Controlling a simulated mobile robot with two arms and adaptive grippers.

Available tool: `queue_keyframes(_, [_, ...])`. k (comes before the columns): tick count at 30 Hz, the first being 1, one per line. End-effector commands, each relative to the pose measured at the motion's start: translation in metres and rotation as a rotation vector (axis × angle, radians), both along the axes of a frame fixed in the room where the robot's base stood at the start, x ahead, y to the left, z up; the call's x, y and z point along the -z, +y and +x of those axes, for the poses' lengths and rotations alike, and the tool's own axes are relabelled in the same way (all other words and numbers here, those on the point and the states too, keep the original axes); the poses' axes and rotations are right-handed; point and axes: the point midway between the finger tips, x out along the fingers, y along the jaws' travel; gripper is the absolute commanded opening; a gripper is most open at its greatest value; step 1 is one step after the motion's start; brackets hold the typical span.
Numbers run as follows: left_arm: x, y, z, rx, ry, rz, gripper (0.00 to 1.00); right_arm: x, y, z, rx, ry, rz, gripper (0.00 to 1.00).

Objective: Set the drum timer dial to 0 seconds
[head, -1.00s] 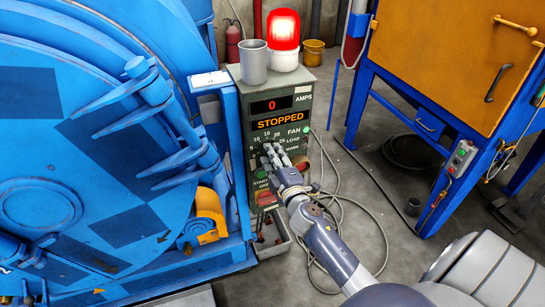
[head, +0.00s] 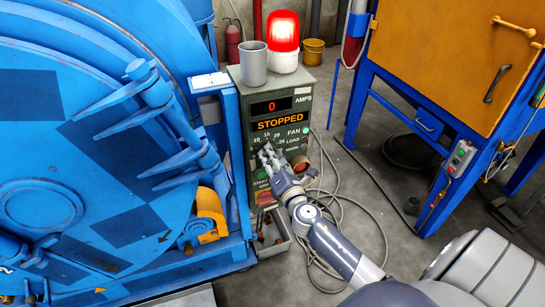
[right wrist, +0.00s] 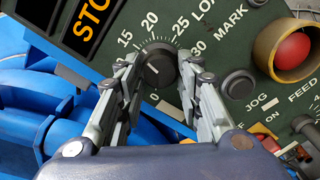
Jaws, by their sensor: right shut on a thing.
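The drum timer dial (right wrist: 158,62) is a black round knob on the green control panel, ringed by tick marks and numbers including 15, 20, 25 and 30. A small white mark shows on its face; I cannot tell exactly which value it points at. My right gripper (right wrist: 160,75) has its two fingers on either side of the dial and is shut on it. In the head view my right gripper (head: 268,153) reaches the panel from below right and hides the dial and part of the scale. My left gripper is not in view.
The control box (head: 292,90) display reads 0 amps and STOPPED. A grey cup (head: 253,62) and a red beacon (head: 283,32) stand on top. A red button (right wrist: 292,52) in a yellow collar is right of the dial. The blue drum (head: 80,170) is close on the left.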

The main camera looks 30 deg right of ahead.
Motion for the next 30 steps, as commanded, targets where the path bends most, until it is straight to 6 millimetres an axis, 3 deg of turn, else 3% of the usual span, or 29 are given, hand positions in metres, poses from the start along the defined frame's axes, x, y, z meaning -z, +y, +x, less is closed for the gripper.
queue_keyframes(30, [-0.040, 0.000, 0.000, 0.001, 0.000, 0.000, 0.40, -0.001, -0.001, 0.000, -0.004, 0.228, -0.941, 0.09])
